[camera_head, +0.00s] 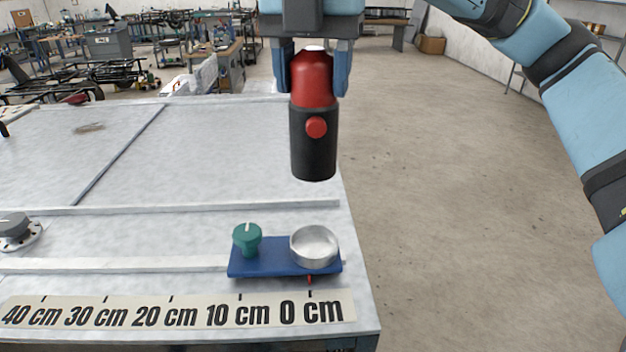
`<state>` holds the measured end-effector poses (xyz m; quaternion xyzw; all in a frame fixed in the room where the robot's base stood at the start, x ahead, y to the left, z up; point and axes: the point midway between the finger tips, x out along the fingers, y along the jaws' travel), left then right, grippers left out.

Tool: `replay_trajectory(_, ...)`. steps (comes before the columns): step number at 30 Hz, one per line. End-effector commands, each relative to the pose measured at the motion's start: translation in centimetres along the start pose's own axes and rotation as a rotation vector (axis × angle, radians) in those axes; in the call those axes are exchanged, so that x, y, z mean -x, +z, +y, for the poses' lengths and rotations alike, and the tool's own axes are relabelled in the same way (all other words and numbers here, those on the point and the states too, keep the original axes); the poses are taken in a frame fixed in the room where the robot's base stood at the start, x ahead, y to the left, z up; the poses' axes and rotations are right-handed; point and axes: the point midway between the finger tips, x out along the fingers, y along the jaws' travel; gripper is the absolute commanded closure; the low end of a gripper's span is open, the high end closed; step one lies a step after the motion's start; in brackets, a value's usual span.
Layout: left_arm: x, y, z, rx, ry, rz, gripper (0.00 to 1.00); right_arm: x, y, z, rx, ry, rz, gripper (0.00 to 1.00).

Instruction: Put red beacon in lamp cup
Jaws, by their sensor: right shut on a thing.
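The red beacon (313,120) has a red top, a black lower body and a round red button on its side. My right gripper (313,75) points down and is shut on the beacon's red top, holding it upright in the air. The lamp cup (314,246) is a round silver cup on the right part of a blue base (270,262), near the table's right edge. The beacon shows above the cup in the picture, with a gap between them. The cup looks empty. My left gripper is not in view.
A green knob (247,238) stands on the blue base left of the cup. A grey dial (15,230) sits at the table's left. A centimetre scale strip (180,312) runs along the front. Raised strips cross the white table (220,150). Open floor lies to the right.

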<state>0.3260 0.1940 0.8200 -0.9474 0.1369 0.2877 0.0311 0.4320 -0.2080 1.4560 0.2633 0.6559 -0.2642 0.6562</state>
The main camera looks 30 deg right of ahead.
Motion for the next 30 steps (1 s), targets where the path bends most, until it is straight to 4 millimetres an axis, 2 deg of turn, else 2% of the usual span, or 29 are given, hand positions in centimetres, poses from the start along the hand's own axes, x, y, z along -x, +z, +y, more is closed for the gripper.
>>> replay_trajectory(6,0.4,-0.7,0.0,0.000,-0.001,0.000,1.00,-5.8,0.0,-0.1,0.001,-0.004,0.002,0.89)
replay_trajectory(10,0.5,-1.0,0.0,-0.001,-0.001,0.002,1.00,-8.3,0.0,-0.1,0.001,-0.002,0.001,0.89)
replay_trajectory(19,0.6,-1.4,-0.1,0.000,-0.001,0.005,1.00,-10.9,0.0,0.0,0.001,0.000,0.001,0.89)
replay_trajectory(25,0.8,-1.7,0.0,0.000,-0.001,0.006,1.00,-13.8,0.0,0.0,0.001,-0.001,0.001,0.89)
replay_trajectory(30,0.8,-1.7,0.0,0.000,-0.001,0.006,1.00,-14.2,0.0,0.0,0.001,0.001,0.000,0.89)
